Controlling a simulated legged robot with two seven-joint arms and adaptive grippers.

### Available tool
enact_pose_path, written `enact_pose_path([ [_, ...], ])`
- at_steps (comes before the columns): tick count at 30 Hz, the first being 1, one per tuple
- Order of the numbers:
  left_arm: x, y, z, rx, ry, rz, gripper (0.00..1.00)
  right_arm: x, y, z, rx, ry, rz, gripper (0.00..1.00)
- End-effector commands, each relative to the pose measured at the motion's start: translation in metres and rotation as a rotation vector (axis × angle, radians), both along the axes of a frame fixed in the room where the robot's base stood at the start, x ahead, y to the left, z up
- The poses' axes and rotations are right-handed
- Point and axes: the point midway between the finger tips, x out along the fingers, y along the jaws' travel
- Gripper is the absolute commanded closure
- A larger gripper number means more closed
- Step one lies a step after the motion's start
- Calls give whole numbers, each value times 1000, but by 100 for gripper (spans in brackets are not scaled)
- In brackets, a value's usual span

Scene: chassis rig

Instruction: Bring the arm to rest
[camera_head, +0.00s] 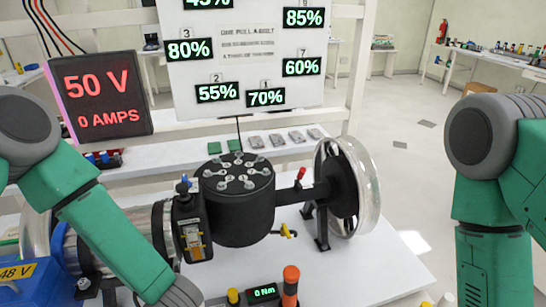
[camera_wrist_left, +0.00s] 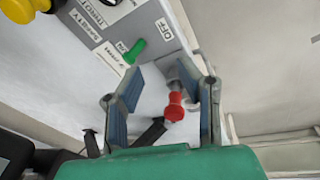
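My left arm (camera_head: 105,235) comes in from the left in the head view and runs down to the bottom edge; its gripper is out of that picture. In the left wrist view my left gripper (camera_wrist_left: 160,82) is open, its two blue-padded fingers apart. A red knob (camera_wrist_left: 174,108) shows between the fingers; I cannot tell whether anything touches it. A grey control box (camera_wrist_left: 160,30) with ON and OFF labels and a green knob (camera_wrist_left: 134,52) lies beyond the fingertips. My right arm (camera_head: 490,220) hangs at the right of the head view; its gripper is not shown.
The chassis rig stands on a white table, with a black cylinder (camera_head: 238,210) and a clear-rimmed wheel (camera_head: 355,185). A 50 V display (camera_head: 100,95) and a percentage board (camera_head: 240,55) stand behind. An orange-topped tool (camera_head: 291,280) is at the front. Floor is free at right.

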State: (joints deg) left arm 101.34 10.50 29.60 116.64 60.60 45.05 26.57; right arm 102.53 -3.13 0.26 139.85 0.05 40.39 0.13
Motion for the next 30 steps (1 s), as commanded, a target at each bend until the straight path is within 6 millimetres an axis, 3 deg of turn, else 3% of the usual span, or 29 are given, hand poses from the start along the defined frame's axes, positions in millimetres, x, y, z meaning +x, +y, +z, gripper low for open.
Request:
enact_pose_path([
  [6,-79,53,-21,85,83,-744,68,0,0,0,0,0,0,60],
  [16,-189,100,-4,0,243,-1501,68,0,0,0,0,0,0,60],
  [30,-170,90,-118,46,211,-1579,68,-1,0,-117,0,0,0,60],
])
